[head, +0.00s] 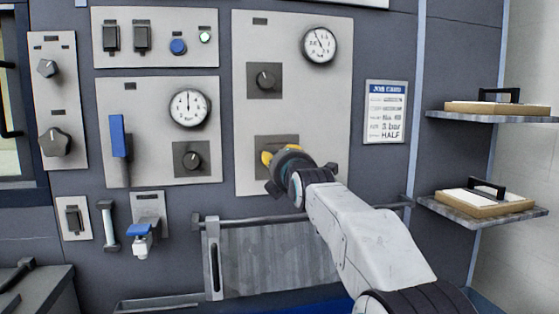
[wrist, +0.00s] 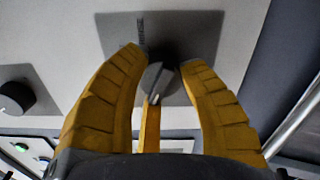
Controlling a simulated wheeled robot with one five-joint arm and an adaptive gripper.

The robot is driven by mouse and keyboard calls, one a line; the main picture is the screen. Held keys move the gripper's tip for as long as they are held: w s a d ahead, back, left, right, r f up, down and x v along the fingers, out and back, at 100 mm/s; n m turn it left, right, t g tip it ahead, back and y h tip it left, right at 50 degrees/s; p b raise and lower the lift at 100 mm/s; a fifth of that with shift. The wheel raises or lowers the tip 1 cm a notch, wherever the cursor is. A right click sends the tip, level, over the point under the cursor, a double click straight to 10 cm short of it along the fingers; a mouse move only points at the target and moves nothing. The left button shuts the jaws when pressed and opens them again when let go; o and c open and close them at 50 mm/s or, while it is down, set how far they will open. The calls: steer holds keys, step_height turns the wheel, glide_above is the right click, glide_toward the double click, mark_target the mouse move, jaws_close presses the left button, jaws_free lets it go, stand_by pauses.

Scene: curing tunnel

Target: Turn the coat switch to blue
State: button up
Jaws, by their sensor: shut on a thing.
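A dark round knob (wrist: 158,80) on a dark square plate (wrist: 180,40) sits between the yellow fingers of my gripper (wrist: 160,60) in the wrist view. A pale mark shows on the knob's edge toward the bottom of that view. I take this knob to be the coat switch, but its label is too blurred to read. In the head view my gripper (head: 271,157) is at the lower plate (head: 290,142) of the tall grey panel (head: 285,105), and it hides the knob. My gripper is shut on the knob.
A similar knob (head: 265,80) and a gauge (head: 319,45) are above on the same panel. A left panel holds a blue lever (head: 119,136), a gauge (head: 189,107) and a knob (head: 192,158). A rail (head: 250,219) runs below. Shelves (head: 490,117) with trays stand right of the job card (head: 386,112).

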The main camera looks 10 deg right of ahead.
steer(key=shift+d, duration=0.1)
steer(key=o, duration=1.2)
steer(key=shift+w, duration=0.1)
steer(key=shift+s, duration=6.05)
steer(key=s+f+m+g+p, duration=0.3)
steer(key=s+m+g+p, duration=0.2)
steer(key=s, duration=0.6)
steer(key=s+f+m+g+p, duration=0.4)
steer(key=s+m+p, duration=0.5)
steer(key=s+p, duration=0.1)
steer(key=s+f+m+g+p, duration=0.3)
steer(key=s+m+g+p, duration=0.2)
steer(key=s+p, duration=0.4)
steer(key=shift+s+f+m+g, duration=0.2)
steer(key=shift+s+m+g, duration=0.1)
steer(key=shift+s+m, duration=0.8)
